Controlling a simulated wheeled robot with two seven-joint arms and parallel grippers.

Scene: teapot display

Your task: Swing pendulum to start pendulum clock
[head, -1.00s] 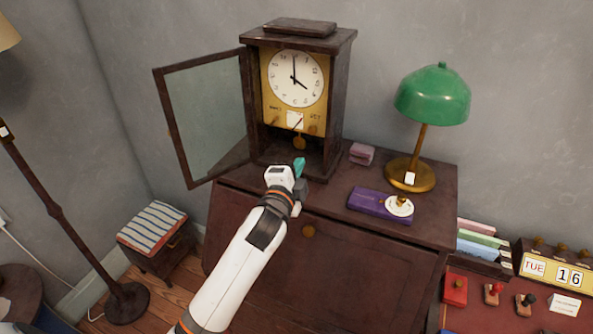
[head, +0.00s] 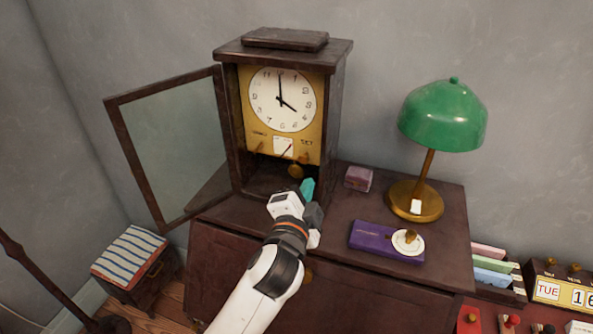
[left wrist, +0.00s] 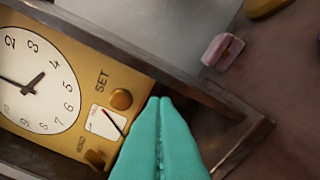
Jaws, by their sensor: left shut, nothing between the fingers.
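The pendulum clock (head: 281,99) stands on a dark wooden cabinet, its glass door (head: 170,148) swung open to the left. Its hands show about four o'clock. The gold pendulum bob (head: 296,171) hangs below the gold face plate, above the dark lower opening. My left gripper (head: 307,188), with teal fingers, is shut and empty in front of the opening, just below and right of the bob. In the left wrist view the teal fingers (left wrist: 160,140) are pressed together near the SET knob (left wrist: 121,99) and the small dial; the bob is not seen there. My right gripper is not in view.
On the cabinet top (head: 335,215) are a small pink box (head: 358,178), a purple box (head: 380,240) with a white disc, and a green lamp (head: 442,115). A striped stool (head: 130,252) stands at left. The open door bounds the clock's left side.

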